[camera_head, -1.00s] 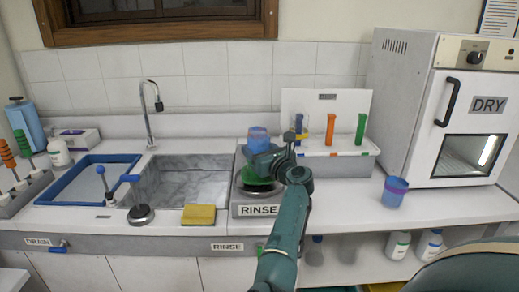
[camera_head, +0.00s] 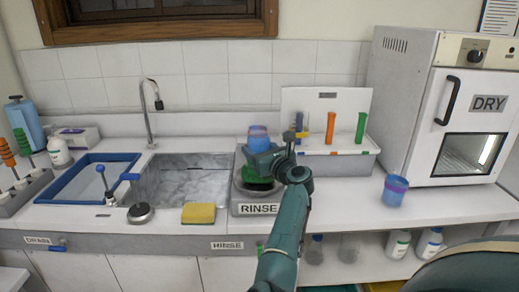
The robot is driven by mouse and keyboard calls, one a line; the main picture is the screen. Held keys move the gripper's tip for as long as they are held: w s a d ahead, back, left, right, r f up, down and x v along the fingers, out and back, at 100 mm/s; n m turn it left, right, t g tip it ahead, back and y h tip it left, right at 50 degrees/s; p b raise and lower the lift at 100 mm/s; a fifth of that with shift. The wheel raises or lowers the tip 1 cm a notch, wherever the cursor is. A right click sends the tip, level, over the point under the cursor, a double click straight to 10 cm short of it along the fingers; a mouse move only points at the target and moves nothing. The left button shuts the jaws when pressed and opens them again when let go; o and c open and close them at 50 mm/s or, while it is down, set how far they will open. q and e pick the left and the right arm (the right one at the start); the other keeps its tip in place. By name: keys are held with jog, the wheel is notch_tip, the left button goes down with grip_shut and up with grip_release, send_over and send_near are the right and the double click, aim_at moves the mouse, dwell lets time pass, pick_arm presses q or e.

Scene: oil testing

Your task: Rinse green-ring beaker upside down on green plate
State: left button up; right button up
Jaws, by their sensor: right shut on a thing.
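My right gripper (camera_head: 263,157) is shut on a beaker (camera_head: 258,138) above the rinse station (camera_head: 242,207). The upper part of the beaker shows bluish with a pinkish band; its lower part is hidden behind the gripper, and I cannot make out a green ring or tell which way up it is. The green plate (camera_head: 256,184) shows partly below the gripper, on the round fixture marked RINSE. I cannot tell whether the beaker touches the plate. My left gripper is not in view.
A second bluish beaker (camera_head: 395,190) stands on the counter before the DRY oven (camera_head: 458,110). A rack (camera_head: 330,160) with coloured tubes stands behind the station. The sink (camera_head: 185,182), yellow sponge (camera_head: 198,213) and blue-rimmed tray (camera_head: 85,180) are on the left.

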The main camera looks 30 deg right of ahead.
aim_at(259, 135)
jog(key=shift+f+b, duration=0.35)
jog(key=shift+f, duration=0.4)
dwell(0.9)
dwell(0.8)
jog(key=shift+r+p, duration=0.25)
jog(key=shift+p, duration=0.05)
jog(key=shift+r+p, duration=0.9)
jog(key=shift+p, duration=0.1)
jog(key=shift+r+p, duration=0.95)
jog(key=shift+r, duration=1.25)
